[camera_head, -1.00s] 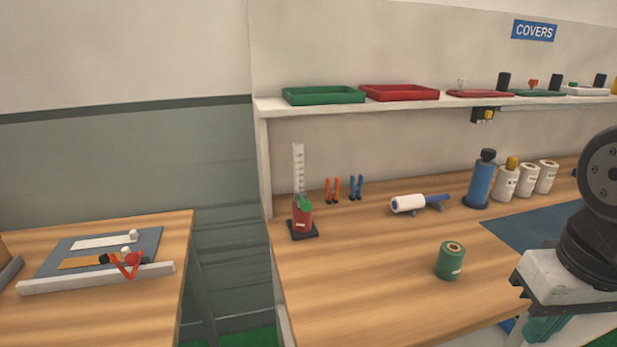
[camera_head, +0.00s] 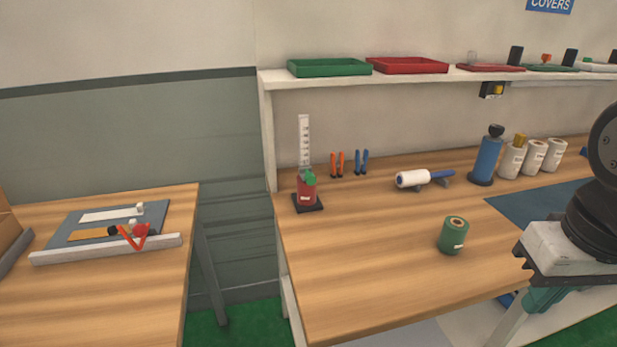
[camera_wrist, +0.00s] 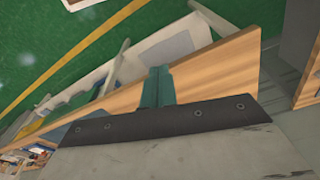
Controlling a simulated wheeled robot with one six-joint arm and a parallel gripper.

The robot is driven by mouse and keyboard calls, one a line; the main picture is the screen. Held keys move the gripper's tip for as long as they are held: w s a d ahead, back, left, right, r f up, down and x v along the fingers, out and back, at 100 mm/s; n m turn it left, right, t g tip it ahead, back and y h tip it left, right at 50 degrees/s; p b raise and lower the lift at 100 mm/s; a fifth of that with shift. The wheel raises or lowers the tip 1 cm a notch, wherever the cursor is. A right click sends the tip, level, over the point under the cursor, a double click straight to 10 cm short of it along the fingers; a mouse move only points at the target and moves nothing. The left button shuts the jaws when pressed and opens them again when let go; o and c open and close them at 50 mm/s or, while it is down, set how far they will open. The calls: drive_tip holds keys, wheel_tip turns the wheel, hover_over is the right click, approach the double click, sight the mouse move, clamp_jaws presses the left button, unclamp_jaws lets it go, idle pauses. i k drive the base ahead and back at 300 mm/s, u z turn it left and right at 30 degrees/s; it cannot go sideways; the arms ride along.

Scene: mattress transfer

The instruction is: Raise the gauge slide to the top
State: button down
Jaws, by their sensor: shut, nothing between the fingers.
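The gauge is an upright white scale (camera_head: 304,140) on a black base (camera_head: 308,207) at the left back of the large bench. A red body (camera_head: 306,192) stands at its foot. A small green part, possibly the slide (camera_head: 310,180), sits low on the scale, just above the red body. The gauge does not show in the wrist view.
A green roll (camera_head: 453,237) stands between gauge and arm. Orange pliers (camera_head: 337,164), blue pliers (camera_head: 361,162), a white roller (camera_head: 413,178) and a blue bottle (camera_head: 485,160) stand behind. A shelf (camera_head: 420,77) with trays hangs above. The bench's front left is clear.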

sight(307, 175)
drive_tip(key=u, duration=0.5)
drive_tip(key=k, duration=1.15)
drive_tip(key=z, duration=0.6)
drive_tip(key=i, duration=1.7)
drive_tip(key=u, duration=0.65)
